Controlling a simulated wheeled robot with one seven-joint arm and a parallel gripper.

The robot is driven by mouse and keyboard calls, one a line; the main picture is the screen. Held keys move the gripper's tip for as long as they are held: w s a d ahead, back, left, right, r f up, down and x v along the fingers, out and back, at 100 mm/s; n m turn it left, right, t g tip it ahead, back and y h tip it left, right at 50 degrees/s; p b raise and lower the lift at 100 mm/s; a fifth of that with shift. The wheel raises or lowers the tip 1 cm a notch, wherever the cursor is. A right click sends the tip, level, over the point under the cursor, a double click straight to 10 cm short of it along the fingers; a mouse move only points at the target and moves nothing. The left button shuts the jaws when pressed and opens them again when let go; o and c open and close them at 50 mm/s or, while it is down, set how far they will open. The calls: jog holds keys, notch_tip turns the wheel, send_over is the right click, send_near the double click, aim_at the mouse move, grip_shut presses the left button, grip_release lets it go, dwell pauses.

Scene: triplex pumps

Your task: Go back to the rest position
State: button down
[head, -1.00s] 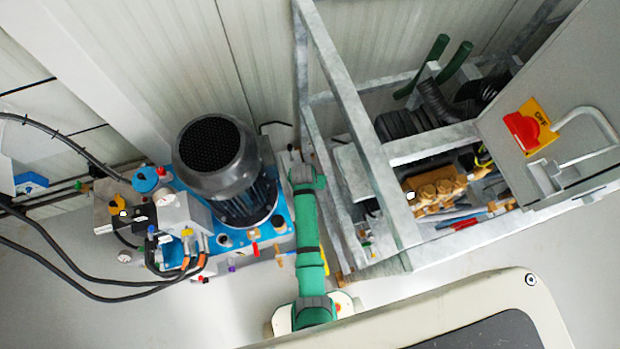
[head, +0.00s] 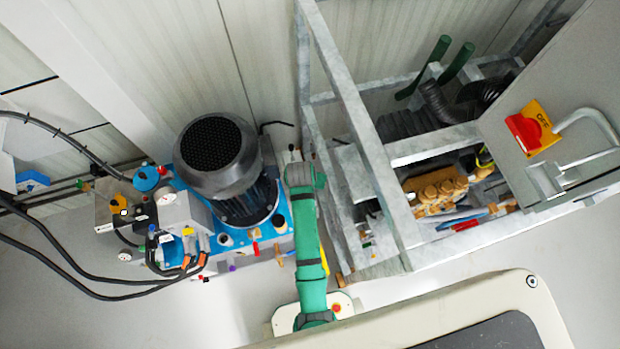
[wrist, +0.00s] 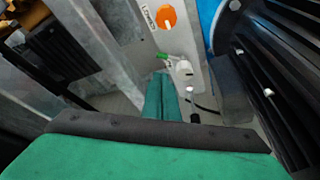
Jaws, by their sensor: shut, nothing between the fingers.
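My green arm (head: 308,240) shows in the head view, rising from my base between the motor unit and the metal frame. My gripper is not clearly visible in the head view. In the wrist view my gripper (wrist: 162,77) shows as two green fingers lying against each other, shut and empty, beyond the broad green body with a dark edge. The fingers point towards a pale panel with a small white fitting (wrist: 180,67) with a green tip. I cannot tell the distance to it.
The blue pump unit with a black motor (head: 212,150) stands close left of my arm. A galvanised frame (head: 365,150) stands close right, with brass pump parts (head: 437,192) inside. A grey cabinet with a red switch (head: 522,130) is at the right. The wrist view shows an orange disc (wrist: 166,18).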

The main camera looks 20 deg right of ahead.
jog(key=shift+v, duration=0.8)
